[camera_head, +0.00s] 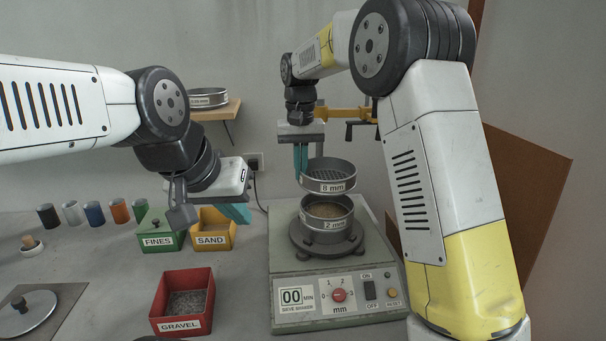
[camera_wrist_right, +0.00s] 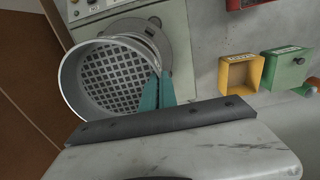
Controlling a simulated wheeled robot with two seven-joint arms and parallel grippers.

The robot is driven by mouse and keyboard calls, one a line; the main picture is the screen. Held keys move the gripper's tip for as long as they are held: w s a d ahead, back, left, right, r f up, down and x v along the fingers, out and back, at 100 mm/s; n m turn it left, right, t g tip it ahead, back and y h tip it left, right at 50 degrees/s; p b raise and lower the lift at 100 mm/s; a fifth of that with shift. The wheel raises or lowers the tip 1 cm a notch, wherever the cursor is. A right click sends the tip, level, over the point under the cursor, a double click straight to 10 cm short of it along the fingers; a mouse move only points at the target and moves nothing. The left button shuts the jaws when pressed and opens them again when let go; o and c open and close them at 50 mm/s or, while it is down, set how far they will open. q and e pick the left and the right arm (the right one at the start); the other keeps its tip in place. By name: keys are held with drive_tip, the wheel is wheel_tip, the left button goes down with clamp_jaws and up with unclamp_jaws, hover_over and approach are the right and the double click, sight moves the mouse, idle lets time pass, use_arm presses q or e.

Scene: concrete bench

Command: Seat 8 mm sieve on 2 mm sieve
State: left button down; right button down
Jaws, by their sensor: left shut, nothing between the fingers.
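The 8 mm sieve (camera_head: 327,187), a round metal ring with a coarse mesh, is held by its left rim in my right gripper (camera_head: 301,160). The right wrist view shows the teal fingers (camera_wrist_right: 160,91) closed at the rim of the sieve (camera_wrist_right: 70,88). The 2 mm sieve (camera_head: 327,224) sits on the shaker's round platform, with brown material inside. The 8 mm sieve appears just above it, roughly over it; the exact gap is hard to tell. My left gripper (camera_head: 236,213) is shut and empty, left of the shaker, near the sand bin.
The sieve shaker (camera_head: 300,270) has a front panel with a red knob. Green fines (camera_head: 158,241), yellow sand (camera_head: 214,241) and red gravel (camera_head: 181,325) bins stand left of it. Several coloured cylinders line the back left. Another sieve (camera_head: 208,98) is on a wall shelf.

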drive_tip(key=shift+d, duration=0.15)
drive_tip(key=shift+f, duration=2.7)
drive_tip(key=shift+f, duration=0.6)
drive_tip(key=c, duration=1.6)
unclamp_jaws()
wheel_tip(320, 180, up, 8)
drive_tip(key=shift+f, duration=0.2)
drive_tip(key=shift+r, duration=0.1)
